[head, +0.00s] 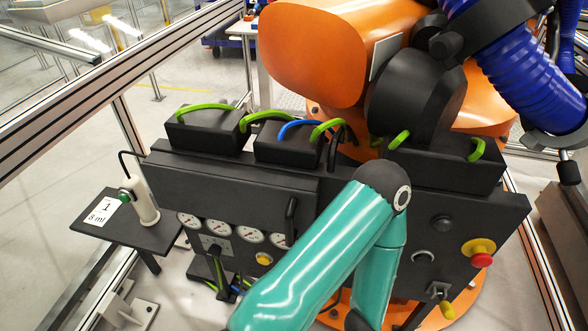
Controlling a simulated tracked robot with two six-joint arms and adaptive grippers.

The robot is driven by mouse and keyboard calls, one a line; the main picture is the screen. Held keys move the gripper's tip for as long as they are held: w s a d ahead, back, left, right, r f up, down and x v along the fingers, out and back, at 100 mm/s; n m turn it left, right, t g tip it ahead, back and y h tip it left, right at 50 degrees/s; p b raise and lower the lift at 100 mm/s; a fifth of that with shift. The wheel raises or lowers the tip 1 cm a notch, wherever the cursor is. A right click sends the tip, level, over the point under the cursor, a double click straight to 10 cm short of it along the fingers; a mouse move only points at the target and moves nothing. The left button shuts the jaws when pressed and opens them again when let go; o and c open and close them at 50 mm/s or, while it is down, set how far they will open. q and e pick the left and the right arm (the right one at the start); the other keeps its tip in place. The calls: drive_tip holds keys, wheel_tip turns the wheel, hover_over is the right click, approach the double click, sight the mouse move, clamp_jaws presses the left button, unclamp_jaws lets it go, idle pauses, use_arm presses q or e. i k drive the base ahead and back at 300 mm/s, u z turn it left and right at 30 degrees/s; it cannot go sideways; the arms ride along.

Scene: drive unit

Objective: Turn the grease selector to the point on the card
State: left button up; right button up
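A white card (102,212) reading "1" and "8 ml" lies on a small dark side shelf (130,235) at the left. Beside it is a cream cylindrical device (146,203) with a green-ringed end and a black cable. I cannot tell for sure which part is the grease selector. The black front panel carries a grey plate with a dark fitting (214,246) under the gauges, and a round dark knob (442,223) at the right. No scale or pointer is readable. One teal arm of mine crosses the lower middle and hides part of the panel. Neither gripper's fingers show.
Several round gauges (219,227), a yellow button (264,259) and a black handle (290,221) are on the panel. A red-and-yellow stop button (480,252) is at its right. An orange robot (325,50) with a blue hose (510,60) stands behind. Metal frame rails border the left.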

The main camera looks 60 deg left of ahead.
sight(214, 250)
drive_tip(key=u, duration=0.3)
drive_tip(key=k, duration=0.45)
drive_tip(key=u, duration=0.7)
drive_tip(key=i, duration=0.2)
drive_tip(key=u, duration=2.55)
drive_tip(key=i, duration=0.6)
drive_tip(key=z, duration=0.4)
